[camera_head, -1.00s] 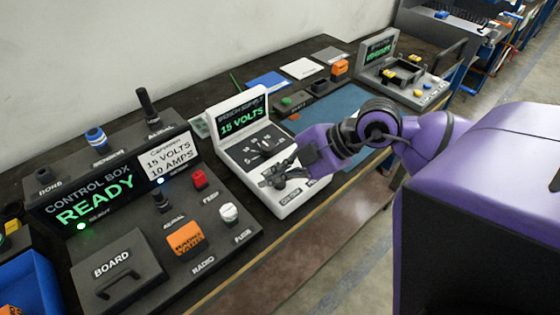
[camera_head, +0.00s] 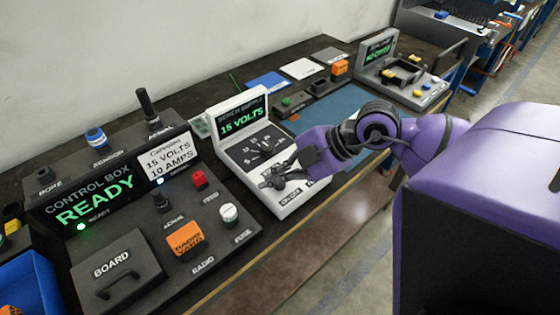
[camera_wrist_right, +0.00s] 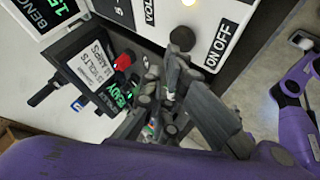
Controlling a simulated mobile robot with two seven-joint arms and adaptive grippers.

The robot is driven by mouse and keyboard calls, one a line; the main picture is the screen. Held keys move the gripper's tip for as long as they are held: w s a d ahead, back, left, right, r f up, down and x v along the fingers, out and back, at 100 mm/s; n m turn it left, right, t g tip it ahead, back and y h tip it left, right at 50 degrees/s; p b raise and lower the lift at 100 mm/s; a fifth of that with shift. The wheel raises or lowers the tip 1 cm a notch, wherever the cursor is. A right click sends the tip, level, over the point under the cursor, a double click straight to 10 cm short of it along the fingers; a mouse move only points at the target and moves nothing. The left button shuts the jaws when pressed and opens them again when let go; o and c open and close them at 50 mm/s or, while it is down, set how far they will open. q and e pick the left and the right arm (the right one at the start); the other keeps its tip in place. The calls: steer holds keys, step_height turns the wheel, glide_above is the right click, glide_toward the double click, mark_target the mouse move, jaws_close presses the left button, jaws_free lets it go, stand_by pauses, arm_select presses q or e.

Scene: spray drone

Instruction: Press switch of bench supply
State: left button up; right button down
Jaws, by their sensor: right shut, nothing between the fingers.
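The bench supply (camera_head: 229,123) is a white box with a sloped dark dial panel, and its screen reads 15 VOLTS. My right gripper (camera_head: 272,180) is over its lower front face, beside the ON OFF label. In the right wrist view the dark round switch (camera_wrist_right: 182,38) stands on the white face next to the ON OFF label (camera_wrist_right: 221,43). There my right gripper (camera_wrist_right: 168,78) is shut and empty, with its fingertips close to the switch. I cannot tell whether they touch it. In the head view the gripper hides the switch. My left gripper is not in view.
The control box (camera_head: 95,195), showing READY, stands left of the supply with raised knobs, a red button (camera_head: 199,179) and an orange block (camera_head: 185,239). A blue mat (camera_head: 340,108) lies to the right, partly behind my right arm. A grey device (camera_head: 403,78) stands farther back.

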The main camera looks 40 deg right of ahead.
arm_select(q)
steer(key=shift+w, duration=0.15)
arm_select(e)
steer(key=shift+f, duration=0.25)
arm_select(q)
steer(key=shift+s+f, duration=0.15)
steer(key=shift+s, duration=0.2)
arm_select(e)
steer(key=shift+f, duration=0.15)
steer(key=shift+r+p, duration=0.55)
steer(key=shift+r, duration=0.1)
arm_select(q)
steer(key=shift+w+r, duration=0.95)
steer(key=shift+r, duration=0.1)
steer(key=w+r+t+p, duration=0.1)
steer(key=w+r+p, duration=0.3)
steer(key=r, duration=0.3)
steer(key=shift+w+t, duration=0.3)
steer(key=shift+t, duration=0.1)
arm_select(e)
step_height(320, 180, up, 6)
steer(key=shift+f, duration=0.1)
